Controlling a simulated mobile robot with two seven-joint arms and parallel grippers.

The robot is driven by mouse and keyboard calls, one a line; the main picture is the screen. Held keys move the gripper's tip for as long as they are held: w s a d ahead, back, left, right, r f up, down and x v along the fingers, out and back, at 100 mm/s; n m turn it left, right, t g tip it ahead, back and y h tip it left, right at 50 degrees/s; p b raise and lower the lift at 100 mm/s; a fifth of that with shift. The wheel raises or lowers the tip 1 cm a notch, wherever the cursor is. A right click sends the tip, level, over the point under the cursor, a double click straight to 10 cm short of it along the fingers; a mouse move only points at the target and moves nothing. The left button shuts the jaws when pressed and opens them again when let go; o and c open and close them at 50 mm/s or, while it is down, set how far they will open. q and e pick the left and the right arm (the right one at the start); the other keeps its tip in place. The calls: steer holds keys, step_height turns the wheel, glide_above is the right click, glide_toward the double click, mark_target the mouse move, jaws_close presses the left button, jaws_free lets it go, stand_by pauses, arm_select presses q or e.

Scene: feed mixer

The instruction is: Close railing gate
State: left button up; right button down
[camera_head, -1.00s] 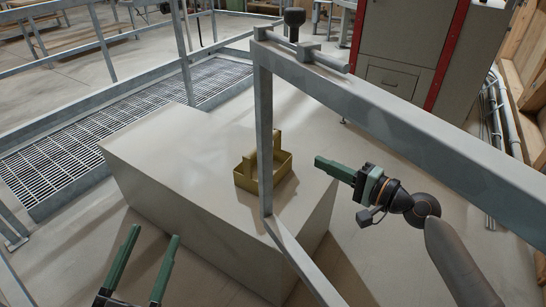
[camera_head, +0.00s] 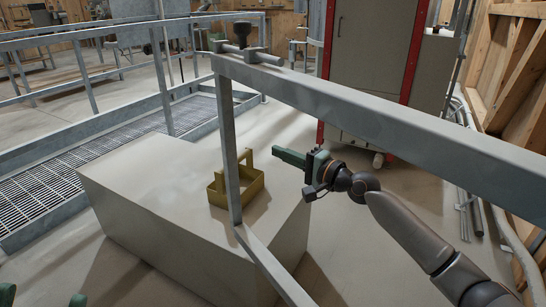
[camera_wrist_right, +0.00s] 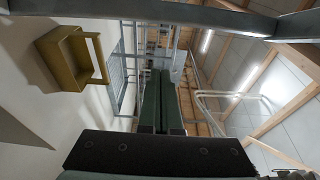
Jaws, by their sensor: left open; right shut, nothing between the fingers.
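The railing gate (camera_head: 350,113) is a grey metal frame crossing the head view from upper centre to the right edge. Its latch (camera_head: 243,50) with a black knob sits on the top corner at its free end, which stands apart from the far railing. My right gripper (camera_head: 276,153) is shut and empty, below the gate's top bar and right of its end post; I cannot tell whether it touches the gate. In the right wrist view a grey bar (camera_wrist_right: 200,14) crosses the top. My left gripper (camera_head: 43,296) is open at the bottom left, only its fingertips showing.
A large beige block (camera_head: 140,205) stands behind the gate, with a yellow handled box (camera_head: 252,187) on top. Grey railings (camera_head: 85,85) and a grating walkway (camera_head: 60,175) lie on the left. A grey cabinet with red edges (camera_head: 375,70) stands behind.

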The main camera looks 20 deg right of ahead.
steer(key=w+a+b, duration=0.1)
steer(key=w+a, duration=0.5)
steer(key=a, duration=0.1)
steer(key=shift+w+a, duration=0.2)
steer(key=shift+a, duration=0.1)
stand_by(0.3)
